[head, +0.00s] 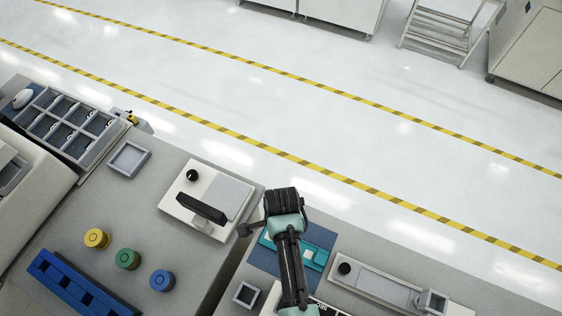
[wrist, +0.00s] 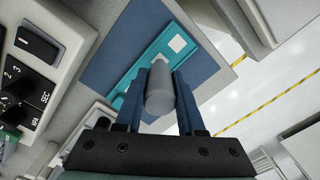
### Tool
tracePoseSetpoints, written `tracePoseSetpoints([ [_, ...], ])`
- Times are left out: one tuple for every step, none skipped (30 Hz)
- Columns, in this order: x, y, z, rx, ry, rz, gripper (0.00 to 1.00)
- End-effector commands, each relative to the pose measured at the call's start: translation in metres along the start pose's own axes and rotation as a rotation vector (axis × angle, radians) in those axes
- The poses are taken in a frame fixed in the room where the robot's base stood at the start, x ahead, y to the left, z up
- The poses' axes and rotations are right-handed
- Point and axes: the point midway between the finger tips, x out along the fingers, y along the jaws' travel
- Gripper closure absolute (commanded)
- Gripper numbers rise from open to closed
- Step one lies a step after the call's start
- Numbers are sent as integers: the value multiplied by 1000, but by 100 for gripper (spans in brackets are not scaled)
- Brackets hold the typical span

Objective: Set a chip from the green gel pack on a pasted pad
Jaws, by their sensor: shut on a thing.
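In the wrist view my gripper (wrist: 165,88) is shut on a grey rounded cylinder (wrist: 159,98), which stands between the two blue fingers. Beyond it lies a teal carrier (wrist: 141,74) with a white square pad (wrist: 178,43); the cylinder and fingers cover part of it. Whether the cylinder touches the carrier I cannot tell. The carrier also shows in the head view (head: 316,263), partly behind my arm. A green round container (head: 128,259) stands on the left bench between a yellow and a blue one; whether it is the gel pack I cannot tell. No chip is clearly visible.
The carrier lies on a blue mat (head: 262,258). A white device with a black knob (head: 192,175) stands left of my arm, and another flat device (head: 376,285) right of it. A blue slotted rack (head: 72,288) is at lower left. A dark gap separates the benches.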

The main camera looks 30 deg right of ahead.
Motion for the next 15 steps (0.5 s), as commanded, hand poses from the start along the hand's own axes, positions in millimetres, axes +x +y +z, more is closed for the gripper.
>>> tracePoseSetpoints([
  [0, 0, 0, 0, 0, 0, 100],
  [0, 0, 0, 0, 0, 0, 100],
  [1, 0, 0, 0, 0, 0, 100],
  [1, 0, 0, 0, 0, 0, 100],
  [1, 0, 0, 0, 0, 0, 100],
  [2, 0, 0, 0, 0, 0, 100],
  [2, 0, 0, 0, 0, 0, 100],
  [2, 0, 0, 0, 0, 0, 100],
  [3, 0, 0, 0, 0, 0, 100],
  [3, 0, 0, 0, 0, 0, 100],
  [4, 0, 0, 0, 0, 0, 100],
  [4, 0, 0, 0, 0, -1, 100],
  [5, 0, 0, 0, 0, -1, 100],
  [5, 0, 0, 0, 0, -1, 100],
  [5, 0, 0, 0, 0, -1, 100],
])
